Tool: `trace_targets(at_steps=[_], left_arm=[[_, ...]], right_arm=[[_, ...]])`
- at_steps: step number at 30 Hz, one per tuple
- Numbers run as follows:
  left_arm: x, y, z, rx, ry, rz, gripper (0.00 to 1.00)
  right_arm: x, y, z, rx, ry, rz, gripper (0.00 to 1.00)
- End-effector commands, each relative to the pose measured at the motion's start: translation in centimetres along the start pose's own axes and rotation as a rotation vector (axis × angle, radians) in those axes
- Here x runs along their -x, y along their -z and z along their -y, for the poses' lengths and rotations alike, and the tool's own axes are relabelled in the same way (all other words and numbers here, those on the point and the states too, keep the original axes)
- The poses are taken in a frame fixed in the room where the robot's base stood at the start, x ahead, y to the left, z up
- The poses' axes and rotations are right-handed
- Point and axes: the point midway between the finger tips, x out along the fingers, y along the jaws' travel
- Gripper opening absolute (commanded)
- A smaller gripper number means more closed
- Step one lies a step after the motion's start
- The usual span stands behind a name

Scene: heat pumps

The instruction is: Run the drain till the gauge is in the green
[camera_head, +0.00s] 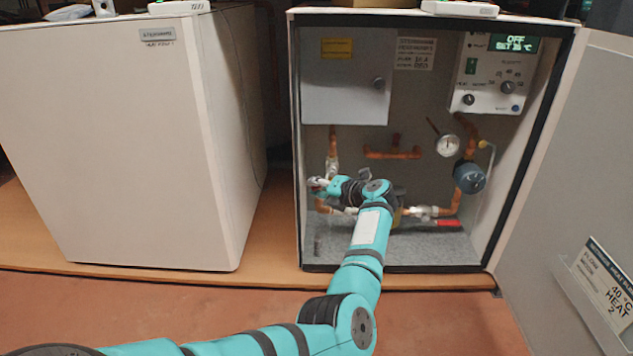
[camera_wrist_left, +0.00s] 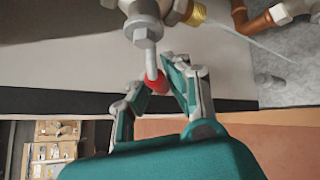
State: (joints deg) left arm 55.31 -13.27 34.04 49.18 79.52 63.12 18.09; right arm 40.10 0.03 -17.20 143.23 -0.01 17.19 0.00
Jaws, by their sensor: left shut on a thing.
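My left gripper (camera_wrist_left: 160,88) is shut on the red-tipped end of a valve lever (camera_wrist_left: 151,62) in the left wrist view. The lever joins a grey metal valve body (camera_wrist_left: 142,27) with a brass outlet (camera_wrist_left: 197,14) beside it. A thin pale streak like water (camera_wrist_left: 245,38) runs from this outlet toward the grey cabinet floor. In the head view my left gripper (camera_head: 322,184) is at the lower left pipework, inside the open cabinet. The round white pressure gauge (camera_head: 447,145) is at the cabinet's right; its needle and any green band are too small to read. My right gripper is not in view.
A control panel (camera_head: 493,75) reads OFF, SET 35 °C or similar. A blue-grey pump (camera_head: 469,177) and a red-handled valve (camera_head: 448,223) sit at the right. The open door (camera_head: 570,150) stands right; a closed cabinet (camera_head: 110,150) stands left.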

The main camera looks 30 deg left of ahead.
Motion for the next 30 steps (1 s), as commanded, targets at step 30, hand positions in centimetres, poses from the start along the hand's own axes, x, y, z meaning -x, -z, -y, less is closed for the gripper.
trace_targets(at_steps=[30], left_arm=[[0.6,-0.9,-1.2,0.007,0.003,0.0,0.39]], right_arm=[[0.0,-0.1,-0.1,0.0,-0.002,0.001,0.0]])
